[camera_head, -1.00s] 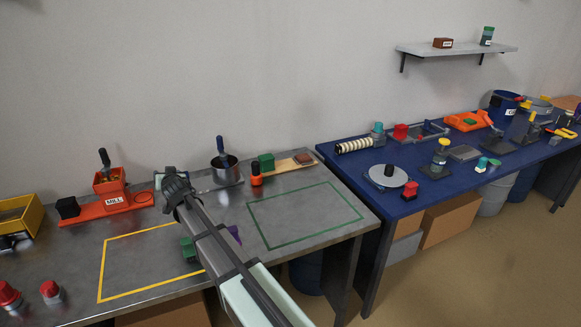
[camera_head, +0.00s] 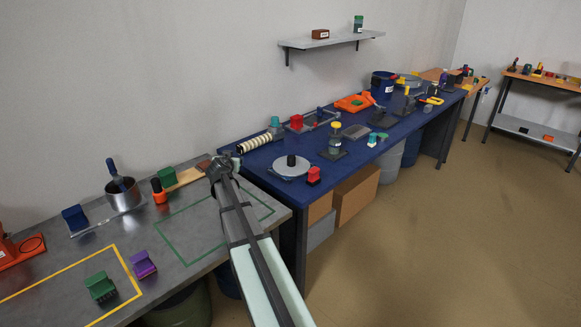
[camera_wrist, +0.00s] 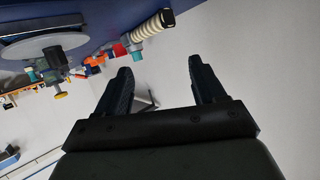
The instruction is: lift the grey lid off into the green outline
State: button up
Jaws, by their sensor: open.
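A grey round disc with a black knob (camera_head: 291,165), which looks like the grey lid, lies near the front left of the blue bench. It shows in the wrist view as a grey disc (camera_wrist: 45,47) at upper left. What is under it I cannot tell. The green outline (camera_head: 165,233) is on the grey table, partly hidden by my arm. My gripper (camera_head: 222,168) is above the grey table's right end, left of the disc and apart from it. In the wrist view my gripper (camera_wrist: 160,75) has its fingers apart with nothing between them.
A red-topped item (camera_head: 313,176) stands close to the disc's right. A striped roller (camera_head: 254,143) lies behind the disc at left. Green (camera_head: 100,287) and purple (camera_head: 143,265) blocks lie on the grey table.

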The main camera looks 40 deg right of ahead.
aim_at(290, 157)
jog(key=s+d+f+m+g+h, duration=0.2)
jog(key=s+d+m+g+h, duration=0.15)
jog(key=s+d, duration=1)
jog(key=shift+n+y, duration=0.45)
jog(key=x, duration=1.5)
jog(key=shift+w+d+r, duration=0.25)
jog(key=shift+w+d, duration=0.05)
jog(key=shift+w, duration=0.15)
jog(key=c, duration=1.1)
notch_tip(290, 157, up, 10)
jog(key=shift+r, duration=0.1)
jog(key=shift+s, duration=0.1)
